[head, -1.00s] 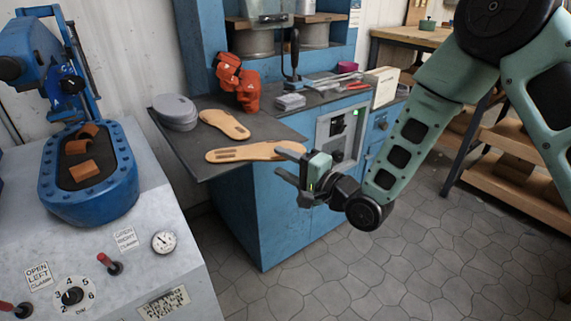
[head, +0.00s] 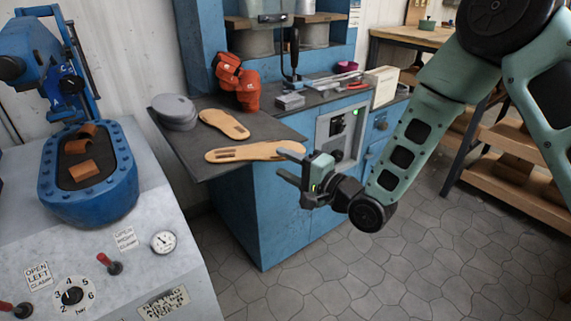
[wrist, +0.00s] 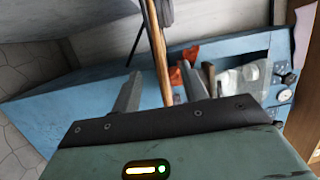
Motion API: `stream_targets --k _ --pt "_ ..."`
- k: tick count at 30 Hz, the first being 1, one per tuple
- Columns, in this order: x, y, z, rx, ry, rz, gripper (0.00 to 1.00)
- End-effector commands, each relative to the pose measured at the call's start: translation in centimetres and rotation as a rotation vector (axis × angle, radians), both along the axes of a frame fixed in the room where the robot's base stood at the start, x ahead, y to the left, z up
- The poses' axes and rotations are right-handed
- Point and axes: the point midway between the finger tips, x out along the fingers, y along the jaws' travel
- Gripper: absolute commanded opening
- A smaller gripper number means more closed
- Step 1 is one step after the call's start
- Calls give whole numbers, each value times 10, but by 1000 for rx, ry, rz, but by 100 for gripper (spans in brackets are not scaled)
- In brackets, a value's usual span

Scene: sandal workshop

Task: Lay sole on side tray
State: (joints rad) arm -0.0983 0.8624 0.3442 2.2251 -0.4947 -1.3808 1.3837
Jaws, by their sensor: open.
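The long tan sole (head: 245,153) with slots lies flat on the dark grey side tray (head: 200,171), along its front edge. A second, shorter tan sole (head: 224,123) lies behind it on the same tray. My gripper (head: 284,163) is open at the right end of the long sole, one finger above the other. The upper finger hides part of that end. In the wrist view, the long sole (wrist: 158,55) shows edge-on as a tan strip between the spread fingers (wrist: 158,90). I cannot tell whether either finger touches it.
A grey rounded block (head: 174,111) stands on the tray's left, and an orange-red device (head: 238,82) behind the soles. The blue cabinet (head: 255,215) stands below. A blue press (head: 88,180) is at the left, shelves (head: 520,160) at the right. The floor is clear.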

Motion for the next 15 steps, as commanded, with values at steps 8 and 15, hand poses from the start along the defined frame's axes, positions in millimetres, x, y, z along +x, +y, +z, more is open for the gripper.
stream_targets --k 8,15 --pt "-7 -8 0 -1 1 0 44" --pt "-13 -15 0 1 1 -1 44"
